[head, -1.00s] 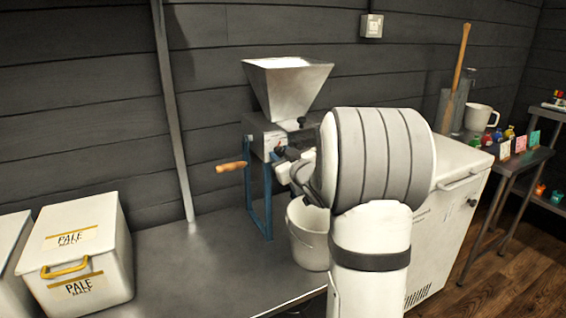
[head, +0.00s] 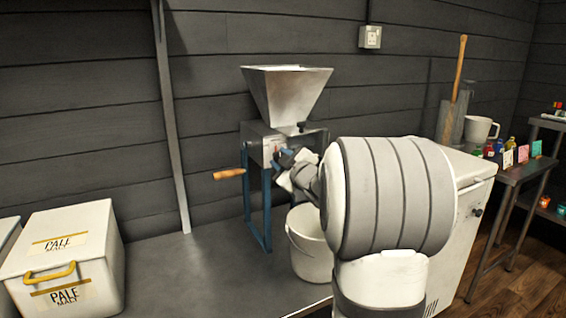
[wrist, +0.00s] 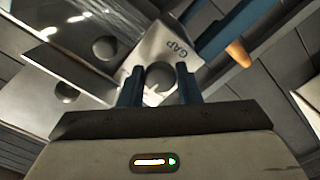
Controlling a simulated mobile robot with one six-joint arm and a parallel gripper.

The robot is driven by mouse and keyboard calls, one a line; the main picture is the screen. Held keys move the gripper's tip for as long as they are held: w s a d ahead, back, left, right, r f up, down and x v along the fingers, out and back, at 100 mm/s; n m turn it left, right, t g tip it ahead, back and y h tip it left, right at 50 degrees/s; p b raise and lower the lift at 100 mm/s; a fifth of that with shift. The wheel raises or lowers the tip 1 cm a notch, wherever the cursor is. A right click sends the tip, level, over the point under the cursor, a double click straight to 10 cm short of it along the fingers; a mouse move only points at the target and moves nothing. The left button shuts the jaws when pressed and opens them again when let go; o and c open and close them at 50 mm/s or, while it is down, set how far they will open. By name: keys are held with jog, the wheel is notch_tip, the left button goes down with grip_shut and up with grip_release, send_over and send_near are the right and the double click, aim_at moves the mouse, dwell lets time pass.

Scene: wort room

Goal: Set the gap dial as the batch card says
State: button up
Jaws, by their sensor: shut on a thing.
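The grain mill (head: 262,140) stands on the grey bench with a metal hopper (head: 288,92) on top. In the wrist view its pale plate is marked GAP (wrist: 180,49), with the dark round gap dial (wrist: 160,74) below the word. My gripper (wrist: 161,80) has its two blue fingers on either side of the dial, shut on it. In the head view my gripper (head: 284,157) is at the mill's front and mostly covers the dial. The dial's pointer and scale are too small or hidden to read. I cannot pick out a readable batch card.
A wooden crank handle (head: 229,174) sticks out left of the mill. A white bucket (head: 309,250) stands below it. A pale malt bin (head: 80,250) is at the left. Small coloured cards (head: 522,154) stand on a side table at the right, their writing unreadable.

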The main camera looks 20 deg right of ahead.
jog(key=o, duration=0.9)
jog(key=shift+o, duration=0.2)
jog(key=shift+s, duration=0.1)
jog(key=s+p, duration=0.1)
jog(key=s, duration=0.6)
jog(key=shift+s+d+p, duration=0.15)
jog(key=shift+s+p, duration=0.15)
